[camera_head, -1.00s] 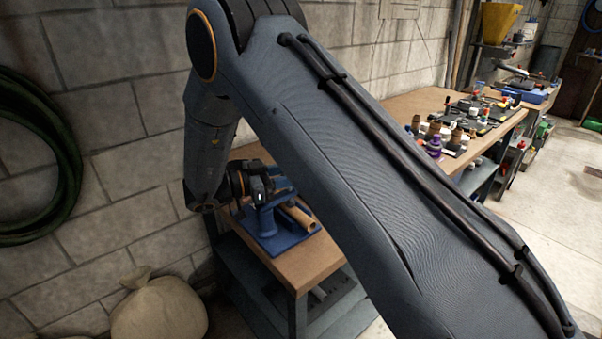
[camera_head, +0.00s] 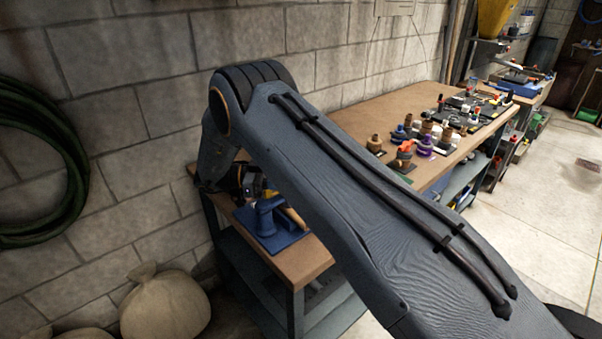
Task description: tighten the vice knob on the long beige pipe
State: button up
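The blue vice (camera_head: 267,221) stands on its blue base at the near left end of the workbench. A short stretch of the beige pipe (camera_head: 293,217) shows at the right of the vice; the rest is behind my arm. The vice knob cannot be made out. My gripper (camera_head: 247,184) is a small dark shape at the end of my arm, just behind and above the vice. Its fingers are mostly hidden, so I cannot tell whether it is open or touches the vice. A small yellow patch shows between the gripper and the vice.
The brown workbench (camera_head: 372,112) runs along the block wall. Several fittings, including a purple one (camera_head: 425,145), stand on its right part. Beige sacks (camera_head: 165,306) lie on the floor at the left. A green hose coil (camera_head: 75,185) hangs on the wall.

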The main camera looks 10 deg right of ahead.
dwell(0.4)
jog(key=o, duration=1.1)
jog(key=t+b, duration=0.1)
jog(key=b, duration=0.1)
jog(key=shift+w+f+n+b, duration=0.15)
jog(key=shift+n+b, duration=0.15)
